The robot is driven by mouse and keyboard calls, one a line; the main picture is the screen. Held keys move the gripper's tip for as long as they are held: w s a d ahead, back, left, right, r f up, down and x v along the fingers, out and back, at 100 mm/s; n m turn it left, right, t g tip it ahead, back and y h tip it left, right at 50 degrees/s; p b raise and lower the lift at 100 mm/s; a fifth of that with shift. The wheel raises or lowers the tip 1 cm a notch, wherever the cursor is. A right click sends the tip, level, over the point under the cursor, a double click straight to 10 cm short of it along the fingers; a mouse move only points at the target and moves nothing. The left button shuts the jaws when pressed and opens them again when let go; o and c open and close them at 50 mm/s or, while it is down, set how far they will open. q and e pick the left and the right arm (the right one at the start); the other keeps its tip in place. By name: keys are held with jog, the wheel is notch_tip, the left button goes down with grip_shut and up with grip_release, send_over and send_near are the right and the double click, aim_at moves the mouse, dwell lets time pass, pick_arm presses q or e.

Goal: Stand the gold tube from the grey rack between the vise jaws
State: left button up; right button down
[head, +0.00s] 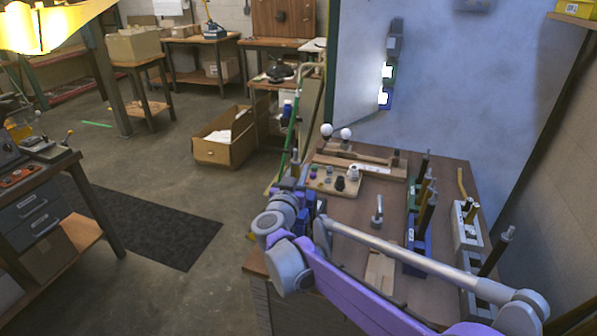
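A thin gold tube (461,182) stands, leaning slightly, at the far end of the grey rack (467,240) on the right side of the bench. I cannot make out the vise jaws; a blue part (313,206) is partly hidden behind my wrist. My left gripper is out of view.
A blue rack (417,258) with tall brown and black tubes stands left of the grey rack. A wooden board with small parts (335,181) lies at the back left. A small grey upright fitting (377,212) stands mid-bench, with bare wood around it.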

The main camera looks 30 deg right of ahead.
jog(key=shift+f+b, duration=0.45)
jog(key=shift+f, duration=0.1)
jog(key=c, duration=0.6)
grip_release()
